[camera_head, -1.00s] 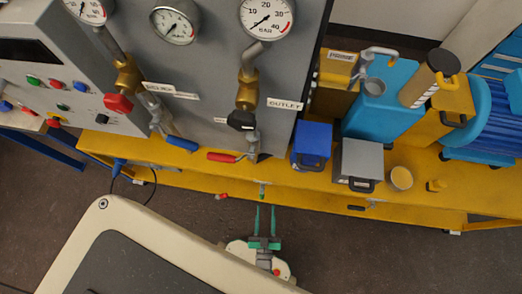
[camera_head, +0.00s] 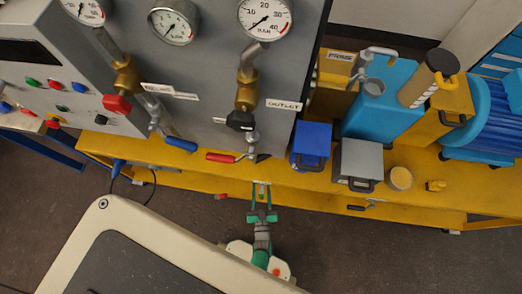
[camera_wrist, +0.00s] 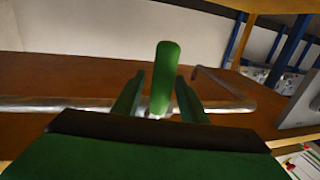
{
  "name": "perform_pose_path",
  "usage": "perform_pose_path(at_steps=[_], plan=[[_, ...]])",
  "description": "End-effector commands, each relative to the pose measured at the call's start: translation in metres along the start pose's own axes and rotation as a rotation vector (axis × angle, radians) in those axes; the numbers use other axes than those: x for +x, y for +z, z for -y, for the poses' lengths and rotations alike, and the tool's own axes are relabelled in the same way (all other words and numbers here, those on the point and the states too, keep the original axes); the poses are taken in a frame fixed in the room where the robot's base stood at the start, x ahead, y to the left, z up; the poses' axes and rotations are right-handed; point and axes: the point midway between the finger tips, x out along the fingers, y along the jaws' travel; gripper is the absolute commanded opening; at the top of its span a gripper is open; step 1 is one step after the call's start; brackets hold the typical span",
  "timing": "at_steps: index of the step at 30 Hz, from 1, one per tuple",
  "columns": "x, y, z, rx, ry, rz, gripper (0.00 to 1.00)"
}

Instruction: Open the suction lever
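A green lever handle (camera_wrist: 165,78) stands upright in the wrist view, on a metal pipe (camera_wrist: 60,104). My gripper (camera_wrist: 160,98) has its two green fingers on either side of the handle, with gaps visible, so it is open and not closed on it. In the head view my gripper (camera_head: 261,190) reaches to the front edge of the yellow bench (camera_head: 330,195); its fingertips and the green handle are hard to separate there. A small red handle (camera_head: 221,196) shows to its left. No readable label names the suction lever.
A grey panel (camera_head: 200,75) carries gauges, a blue lever (camera_head: 181,144) and a red lever (camera_head: 221,157) beside an OUTLET label. A blue box (camera_head: 312,142) and grey box (camera_head: 358,160) stand on the bench. A cream-edged surface (camera_head: 150,220) fills the lower left foreground.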

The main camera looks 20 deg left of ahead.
Motion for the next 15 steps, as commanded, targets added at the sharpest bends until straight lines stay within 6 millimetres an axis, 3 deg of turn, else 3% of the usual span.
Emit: perform_pose_path(at_steps=[6,14,15], plan=[[0.0121,0.0001,-0.0001,0.0,0.0,0.0,0.39],[0.0125,0.0002,0.0001,0.0,0.0,0.001,0.39],[0.0125,0.0002,0.0,0.0,0.0,0.001,0.29]])
